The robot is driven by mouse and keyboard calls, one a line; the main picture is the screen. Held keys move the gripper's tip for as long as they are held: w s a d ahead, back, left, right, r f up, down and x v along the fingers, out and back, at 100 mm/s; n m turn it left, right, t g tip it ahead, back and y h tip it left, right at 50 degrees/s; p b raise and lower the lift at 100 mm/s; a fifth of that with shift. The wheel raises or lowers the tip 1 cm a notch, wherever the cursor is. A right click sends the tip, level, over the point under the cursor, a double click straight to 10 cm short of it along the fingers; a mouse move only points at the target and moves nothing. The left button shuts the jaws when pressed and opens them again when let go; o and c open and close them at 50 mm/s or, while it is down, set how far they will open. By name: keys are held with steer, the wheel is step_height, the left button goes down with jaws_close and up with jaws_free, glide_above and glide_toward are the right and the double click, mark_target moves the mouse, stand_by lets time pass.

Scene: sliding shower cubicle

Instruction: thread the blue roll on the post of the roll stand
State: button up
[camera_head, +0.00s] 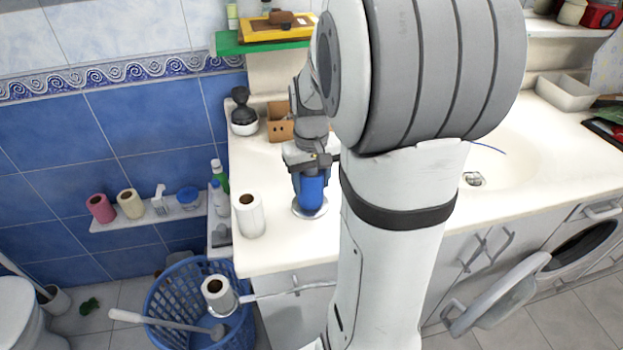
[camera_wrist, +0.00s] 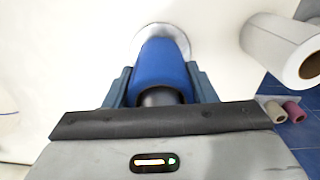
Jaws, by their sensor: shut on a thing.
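The blue roll (camera_head: 312,194) is upright, or nearly so, between the fingers of my gripper (camera_head: 311,176), above the counter. In the wrist view the blue roll (camera_wrist: 161,62) has a finger on either side, and my gripper (camera_wrist: 157,84) is shut on it. The roll stand's round pale base (camera_head: 299,210) lies under the roll on the counter. Its rim also shows beyond the roll in the wrist view (camera_wrist: 165,30). The post is hidden, and I cannot tell whether the roll is around it or how far the roll is above the base.
A white paper roll (camera_head: 249,216) stands left of the stand, near the counter's edge. Behind are a cardboard box (camera_head: 279,122) and a dark-topped container (camera_head: 243,112). A blue basket (camera_head: 187,300) is on the floor below. The counter just around the stand is clear.

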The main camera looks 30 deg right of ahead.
steer(key=shift+f, duration=0.25)
stand_by(0.3)
stand_by(0.4)
steer(key=o, duration=1)
steer(key=shift+o, duration=0.2)
steer(key=shift+r, duration=3.95)
